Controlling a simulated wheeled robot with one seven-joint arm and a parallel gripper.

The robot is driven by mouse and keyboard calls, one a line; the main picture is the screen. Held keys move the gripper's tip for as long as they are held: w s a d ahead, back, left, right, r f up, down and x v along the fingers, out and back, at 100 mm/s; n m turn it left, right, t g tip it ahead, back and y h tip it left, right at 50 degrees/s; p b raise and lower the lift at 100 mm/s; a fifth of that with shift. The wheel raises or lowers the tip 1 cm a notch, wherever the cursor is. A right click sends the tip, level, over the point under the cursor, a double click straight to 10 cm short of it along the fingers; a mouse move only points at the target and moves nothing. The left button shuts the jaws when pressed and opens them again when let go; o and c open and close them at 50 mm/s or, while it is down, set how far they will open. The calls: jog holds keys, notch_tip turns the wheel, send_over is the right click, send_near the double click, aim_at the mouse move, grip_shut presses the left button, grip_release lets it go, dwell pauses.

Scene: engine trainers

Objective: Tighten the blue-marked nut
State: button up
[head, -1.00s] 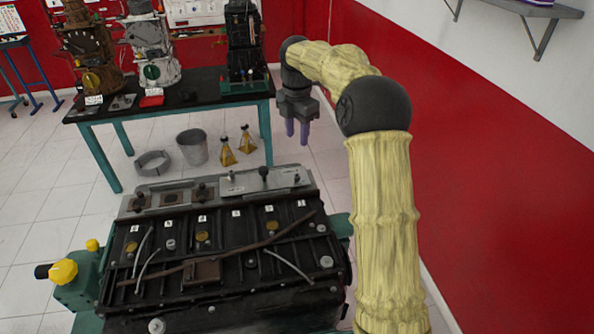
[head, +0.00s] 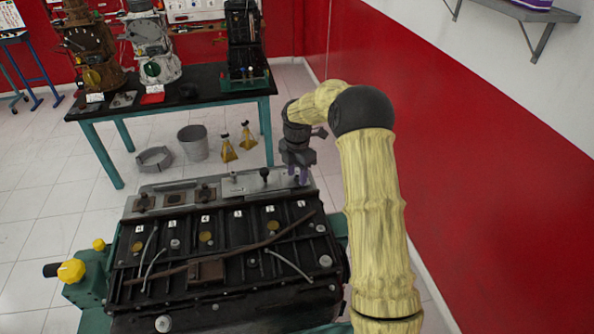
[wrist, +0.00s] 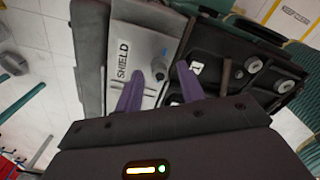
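I cannot make out a clearly blue-marked nut in either view. A black engine block (head: 225,255) carries several grey nuts or bolts, one at its right end (head: 325,261). In the wrist view, a grey stud-like part (wrist: 158,68) stands on a pale plate (wrist: 136,45) lettered SHIELD, with a small bluish spot beside it. Two round grey nuts (wrist: 252,64) sit on the black part to the right. My gripper (head: 301,172) is above the far right end of the plate. Its purple fingers (wrist: 160,90) are apart with nothing held between them.
A pale plate with a black knob (head: 264,174) runs along the block's far edge. A yellow knob (head: 71,270) sticks out at left. Behind stands a table (head: 205,92) with engine models; a bucket (head: 193,144) and yellow stands (head: 228,150) are on the floor. A red wall is at right.

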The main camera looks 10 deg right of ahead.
jog(key=shift+c, duration=0.2)
grip_shut()
